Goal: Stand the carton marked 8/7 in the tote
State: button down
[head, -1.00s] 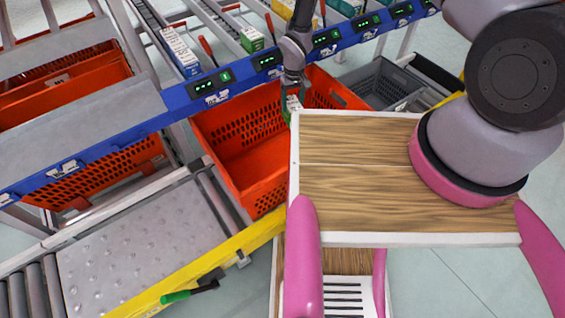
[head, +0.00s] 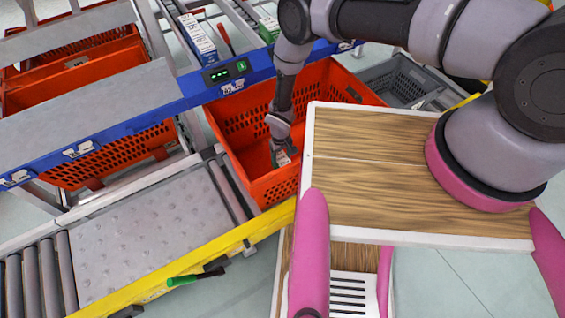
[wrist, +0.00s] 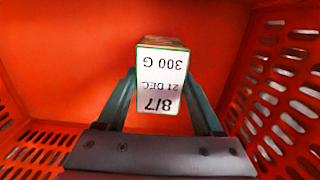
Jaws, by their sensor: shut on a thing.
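The carton marked 8/7 (wrist: 161,78) is between the fingers of my gripper (wrist: 163,97) in the wrist view. Its white label also reads 21 DEC and 300 G and appears upside down there. In the head view my gripper (head: 282,150) reaches down inside the orange tote (head: 262,192), and a small part of the carton (head: 283,158) shows below it. The tote's red-orange floor and slotted walls surround the carton in the wrist view. I cannot tell whether the carton's lower end touches the floor.
A wooden-topped white deck (head: 370,150) stands close to the tote's right side. A blue rail (head: 190,90) with lit displays runs behind. A grey crate (head: 400,80) sits beyond. A yellow-edged roller conveyor (head: 150,230) lies at the front left.

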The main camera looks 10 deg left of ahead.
jog(key=shift+f, duration=1.65)
jog(key=shift+f, duration=0.1)
jog(key=shift+f, duration=0.25)
jog(key=shift+c, duration=0.2)
grip_release()
jog(key=r, duration=1.2)
jog(key=shift+w+a+r, duration=0.1)
jog(key=shift+w+r, duration=0.1)
jog(key=shift+r, duration=0.15)
